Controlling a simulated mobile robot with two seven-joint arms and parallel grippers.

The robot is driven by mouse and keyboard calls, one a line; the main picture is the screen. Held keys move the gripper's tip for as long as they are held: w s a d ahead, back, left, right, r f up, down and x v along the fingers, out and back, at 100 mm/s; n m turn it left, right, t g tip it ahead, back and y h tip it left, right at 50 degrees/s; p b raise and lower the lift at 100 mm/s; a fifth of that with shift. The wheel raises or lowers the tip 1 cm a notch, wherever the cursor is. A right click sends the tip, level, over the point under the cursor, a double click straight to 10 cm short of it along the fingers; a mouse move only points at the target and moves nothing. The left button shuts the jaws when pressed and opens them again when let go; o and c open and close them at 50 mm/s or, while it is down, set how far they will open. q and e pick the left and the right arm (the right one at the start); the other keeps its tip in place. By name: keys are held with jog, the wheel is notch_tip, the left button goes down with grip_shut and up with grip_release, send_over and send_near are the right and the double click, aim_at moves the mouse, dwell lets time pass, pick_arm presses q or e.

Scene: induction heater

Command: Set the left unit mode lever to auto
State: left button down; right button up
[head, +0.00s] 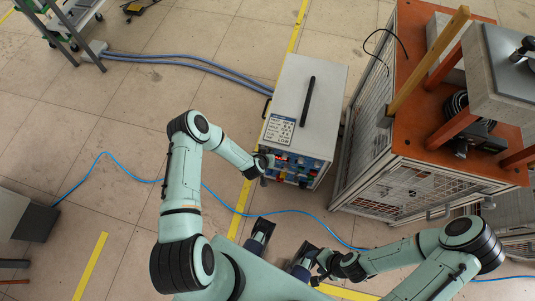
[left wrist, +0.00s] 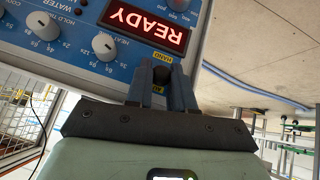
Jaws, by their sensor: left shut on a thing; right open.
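The induction heater unit (head: 328,112) is a grey box with a black top handle and a blue front panel (head: 302,165). My left gripper (head: 267,164) is at the left part of that panel. In the left wrist view, my left gripper (left wrist: 162,84) is shut on the dark mode lever (left wrist: 161,74), which is mostly hidden between the fingers. A yellow HAND label (left wrist: 163,57) shows beyond the fingertips, and part of a yellow AUTO label (left wrist: 158,88) shows between the fingers. The lever's exact angle is unclear. My right gripper (head: 318,272) is open and empty, low and away from the unit.
A lit red READY display (left wrist: 146,23) and white knobs (left wrist: 104,45) sit beside the lever. A wire-mesh cage bench (head: 410,150) with an orange top stands right of the unit. Blue hoses (head: 190,62) and a thin blue cable (head: 120,170) lie on the tiled floor.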

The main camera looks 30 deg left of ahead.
pick_arm(q)
jog(key=shift+w+r, duration=0.1)
jog(key=shift+w, duration=0.05)
jog(key=c, duration=1)
grip_release()
jog(key=p+v, duration=0.1)
jog(key=v, duration=1.2)
jog(key=shift+r+p, duration=0.2)
jog(key=shift+p, duration=0.1)
